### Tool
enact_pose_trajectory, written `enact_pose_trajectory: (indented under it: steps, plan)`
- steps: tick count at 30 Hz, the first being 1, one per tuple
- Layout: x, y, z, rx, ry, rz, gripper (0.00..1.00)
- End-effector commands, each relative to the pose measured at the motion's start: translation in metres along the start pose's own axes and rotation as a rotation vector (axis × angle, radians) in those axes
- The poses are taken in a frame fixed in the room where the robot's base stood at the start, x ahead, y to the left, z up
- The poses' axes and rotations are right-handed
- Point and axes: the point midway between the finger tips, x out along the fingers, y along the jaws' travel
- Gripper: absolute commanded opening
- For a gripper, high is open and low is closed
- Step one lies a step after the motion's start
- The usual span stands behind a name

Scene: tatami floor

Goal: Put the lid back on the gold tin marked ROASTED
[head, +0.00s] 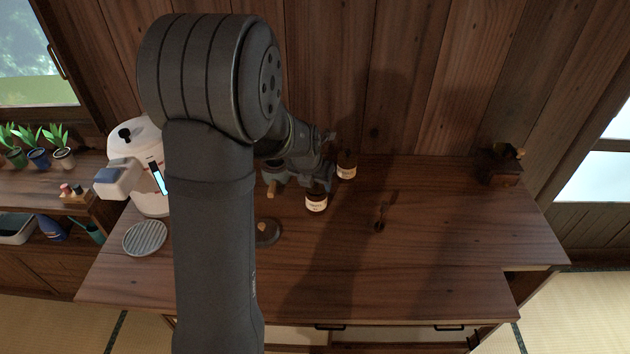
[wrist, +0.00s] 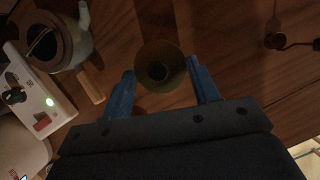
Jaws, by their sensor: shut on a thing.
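My gripper (wrist: 161,72) is shut on a round, dull-gold piece with a dark round centre, which looks like the lid (wrist: 148,52). Its blue fingers stand on either side of it. In the head view my gripper (head: 316,184) is at the top of the front tin (head: 316,204), which has a cream label too small to read. I cannot tell whether the lid touches this tin. A second labelled tin (head: 346,170) stands behind it to the right. The wrist view does not clearly show the tin under the held piece.
A kettle (wrist: 82,42) with a wooden handle and a white device (wrist: 40,108) stand left of my gripper. A dark round object (head: 267,232) lies front left, and a dark handled tool (head: 380,217) to the right.

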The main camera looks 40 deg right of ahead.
Motion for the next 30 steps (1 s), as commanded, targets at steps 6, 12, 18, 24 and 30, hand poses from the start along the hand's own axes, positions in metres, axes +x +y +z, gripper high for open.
enact_pose_trajectory:
  steps: [6, 12, 18, 24, 30]
  plan:
    - [0.0012, 0.0000, -0.0006, 0.000, 0.000, 0.000, 0.34]
    - [0.0012, 0.0000, -0.0006, 0.000, 0.000, 0.000, 0.34]
    - [0.0017, 0.0000, -0.0008, 0.000, 0.000, 0.000, 0.34]
    - [0.0017, 0.0000, -0.0008, 0.000, 0.000, 0.000, 0.34]
    - [0.0016, 0.0000, -0.0007, 0.000, 0.000, 0.000, 0.81]
